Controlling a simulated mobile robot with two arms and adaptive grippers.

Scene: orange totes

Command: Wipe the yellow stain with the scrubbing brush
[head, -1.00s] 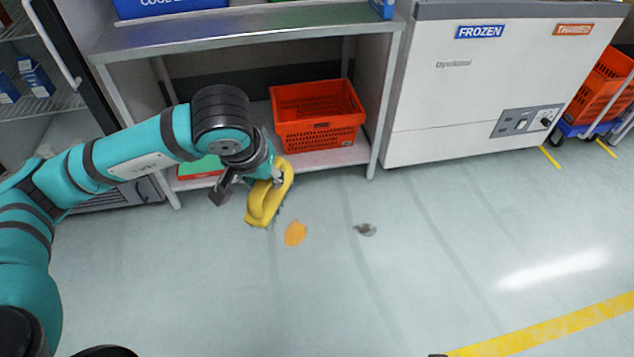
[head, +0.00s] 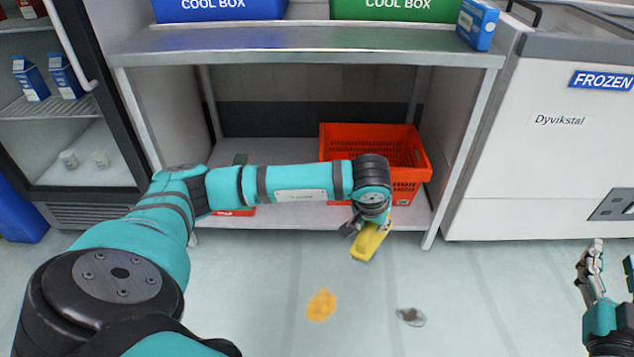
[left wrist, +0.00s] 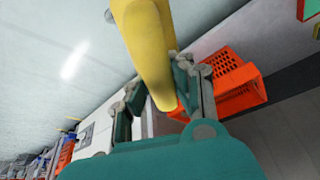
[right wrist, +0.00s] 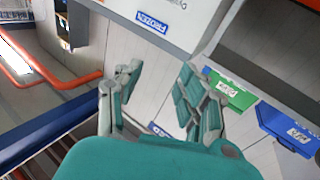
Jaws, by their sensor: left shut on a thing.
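The yellow scrubbing brush (head: 370,242) is in my left gripper (head: 368,220), in front of the low shelf and above the floor. In the left wrist view the brush (left wrist: 148,45) sits between the fingers of my left gripper (left wrist: 158,95), which is shut on it. The yellow stain (head: 321,305) lies on the floor, nearer to me and to the left of the brush, apart from it. My right gripper (head: 607,270) is at the right edge of the head view. In the right wrist view my right gripper (right wrist: 165,95) is open and empty.
An orange basket (head: 408,186) stands on the low shelf, under a metal counter (head: 300,47). A white freezer (head: 540,170) stands at right. The floor around the stains is clear.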

